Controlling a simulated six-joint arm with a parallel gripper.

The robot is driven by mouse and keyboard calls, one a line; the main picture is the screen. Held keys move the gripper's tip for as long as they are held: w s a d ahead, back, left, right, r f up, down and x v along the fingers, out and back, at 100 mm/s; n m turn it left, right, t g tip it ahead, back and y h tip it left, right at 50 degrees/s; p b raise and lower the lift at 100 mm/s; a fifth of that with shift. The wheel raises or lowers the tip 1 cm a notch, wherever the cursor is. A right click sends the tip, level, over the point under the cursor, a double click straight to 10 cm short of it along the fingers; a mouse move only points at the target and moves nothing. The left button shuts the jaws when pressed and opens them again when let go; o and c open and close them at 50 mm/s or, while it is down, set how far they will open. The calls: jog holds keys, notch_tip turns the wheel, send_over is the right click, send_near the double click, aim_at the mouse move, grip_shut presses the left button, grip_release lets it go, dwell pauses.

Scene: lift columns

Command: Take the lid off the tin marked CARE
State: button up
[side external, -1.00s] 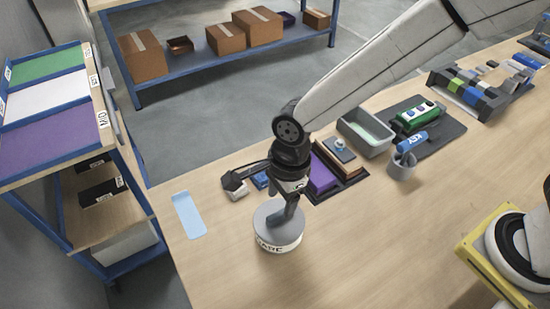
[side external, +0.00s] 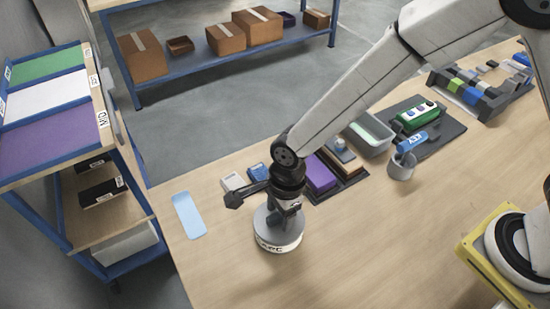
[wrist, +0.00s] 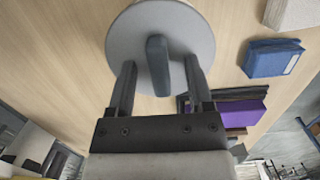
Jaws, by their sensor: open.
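The tin (side external: 279,246) is a round white container with dark lettering, only partly legible, standing upright on the wooden table. Its flat grey lid (side external: 263,222) is on top. In the wrist view the lid (wrist: 125,42) shows as a grey disc with a raised, darker bar handle (wrist: 158,65) across its middle. My gripper (wrist: 160,85) is open, with one finger on each side of the handle and a gap on both sides. In the side view my gripper (side external: 285,212) is low over the lid and hides much of the handle.
Behind the tin are a white box (side external: 232,182), a blue box (side external: 258,172) and a tray with a purple block (side external: 319,175). A grey cup (side external: 401,167) and a grey bin (side external: 371,140) stand to the right. A light blue strip (side external: 188,215) lies left. The table in front is clear.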

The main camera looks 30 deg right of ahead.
grip_shut()
jog(key=shift+r, duration=0.1)
dwell(0.4)
jog(key=shift+r, duration=0.65)
jog(key=s+d+r, duration=0.7)
jog(key=s+r, duration=0.4)
jog(key=shift+s+d+r, duration=0.25)
jog(key=shift+s+r, duration=0.05)
jog(key=shift+s, duration=0.1)
dwell(0.4)
